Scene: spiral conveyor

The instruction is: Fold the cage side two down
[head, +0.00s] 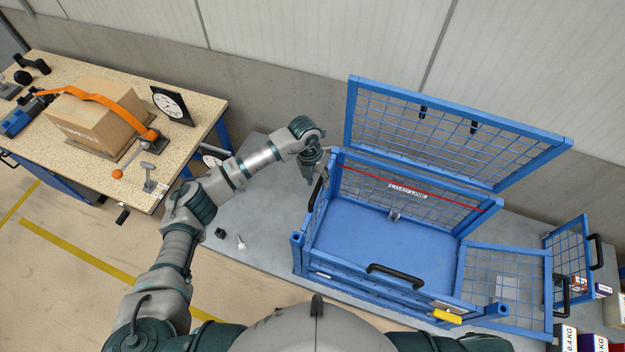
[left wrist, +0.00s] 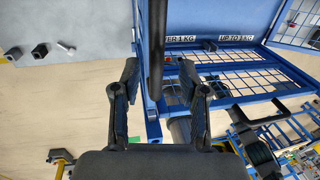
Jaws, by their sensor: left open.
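A mesh panel (head: 505,248) at the right is folded outward and lies low. The front wall, with a black handle (head: 395,272), is low. I cannot tell which is side two. My left gripper (head: 316,172) is over the left side's handle. In the left wrist view its open fingers (left wrist: 158,72) straddle the black handle bar (left wrist: 157,45), with gaps on both sides.
A workbench (head: 210,115) at the left holds a strapped cardboard box (head: 95,118) and a dial (head: 172,105). A wall runs behind the cage.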

